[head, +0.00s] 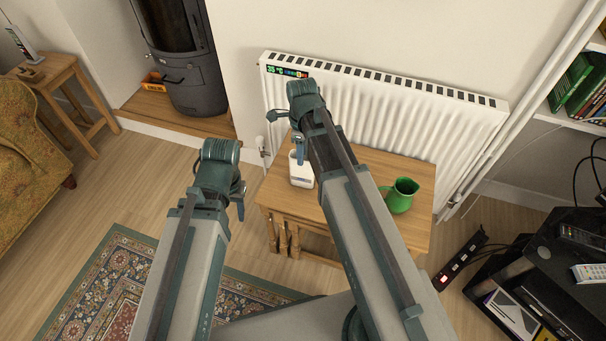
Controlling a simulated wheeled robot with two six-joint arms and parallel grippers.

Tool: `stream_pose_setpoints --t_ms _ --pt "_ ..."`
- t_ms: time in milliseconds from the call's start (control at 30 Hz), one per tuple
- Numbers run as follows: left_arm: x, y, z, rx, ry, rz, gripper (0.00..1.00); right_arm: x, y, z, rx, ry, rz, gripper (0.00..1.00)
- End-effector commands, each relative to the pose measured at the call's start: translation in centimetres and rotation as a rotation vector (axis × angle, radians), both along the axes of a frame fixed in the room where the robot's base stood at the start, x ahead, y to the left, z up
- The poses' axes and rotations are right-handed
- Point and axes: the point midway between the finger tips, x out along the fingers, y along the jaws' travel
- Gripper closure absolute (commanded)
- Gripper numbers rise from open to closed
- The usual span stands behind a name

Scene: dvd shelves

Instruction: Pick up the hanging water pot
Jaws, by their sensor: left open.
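My left gripper (239,199) is open and empty, to the left of the table and apart from the pot.
The wooden table (343,193) also carries a green jug (401,196) at its right. A white radiator (400,120) stands behind. A black stove (185,65) is at back left, a black media stand (560,265) at right. A patterned rug (105,285) covers floor at left.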

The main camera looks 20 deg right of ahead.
Motion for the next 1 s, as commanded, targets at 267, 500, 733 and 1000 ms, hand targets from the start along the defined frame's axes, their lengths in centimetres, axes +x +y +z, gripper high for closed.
stream_pose_setpoints --t_ms 267,500,733,1000 --pt "0.0 0.0 -0.8 0.000 0.000 0.000 0.50 0.0 0.1 -0.8 0.000 0.000 0.000 0.60" --pt "0.0 0.0 -3.7 0.000 0.000 0.000 0.50 -0.1 0.4 -3.7 0.000 0.000 0.001 0.60" --pt "0.0 0.0 -5.3 0.001 0.000 0.000 0.50 -0.1 0.4 -5.3 0.000 0.000 0.001 0.60" --pt "0.0 0.0 -5.1 0.001 0.000 0.000 0.50 -0.1 0.4 -5.1 0.000 0.000 0.001 0.69"
